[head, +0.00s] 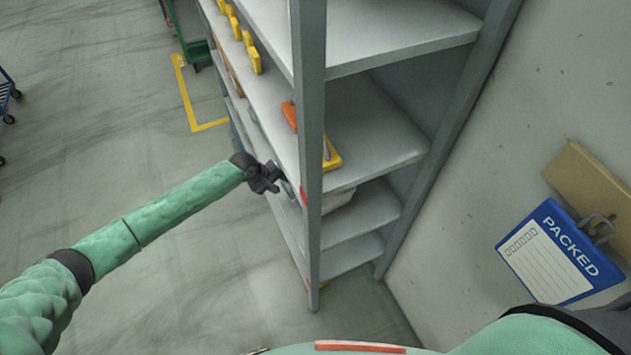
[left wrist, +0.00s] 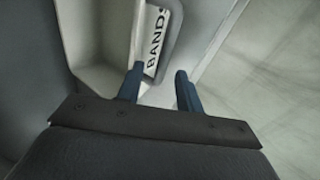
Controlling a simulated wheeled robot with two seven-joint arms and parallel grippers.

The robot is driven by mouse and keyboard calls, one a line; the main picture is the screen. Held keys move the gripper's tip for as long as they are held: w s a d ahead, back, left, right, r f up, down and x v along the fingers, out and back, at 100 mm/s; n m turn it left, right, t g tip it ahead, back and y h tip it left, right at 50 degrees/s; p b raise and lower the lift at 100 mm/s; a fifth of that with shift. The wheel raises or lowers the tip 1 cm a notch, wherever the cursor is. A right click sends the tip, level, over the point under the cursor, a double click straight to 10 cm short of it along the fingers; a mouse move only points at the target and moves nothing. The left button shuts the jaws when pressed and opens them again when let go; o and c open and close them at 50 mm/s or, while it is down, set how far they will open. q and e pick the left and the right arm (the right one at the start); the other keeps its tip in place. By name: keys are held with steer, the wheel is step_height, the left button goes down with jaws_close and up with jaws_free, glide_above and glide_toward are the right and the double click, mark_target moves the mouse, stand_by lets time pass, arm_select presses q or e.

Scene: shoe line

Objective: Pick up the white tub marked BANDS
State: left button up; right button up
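The white tub (left wrist: 100,82) shows in the left wrist view, with black letters BANDS on a white label (left wrist: 157,42) and a grey loop-like handle or frame beside it. My left gripper (left wrist: 160,90) is open, with its two blue fingers apart. A pale edge near the label lies between or just beyond the fingertips; I cannot tell whether they touch it. My right gripper is not in view.
The grey shelf's post (head: 309,110) stands just right of the left gripper. Yellow items (head: 252,52) and a yellow-orange item (head: 332,155) lie on higher boards. A PACKED clipboard (head: 550,252) hangs on the right wall.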

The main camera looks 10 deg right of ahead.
arm_select(q)
steer(key=shift+d+f, duration=0.15)
steer(key=shift+f, duration=0.15)
jaws_close()
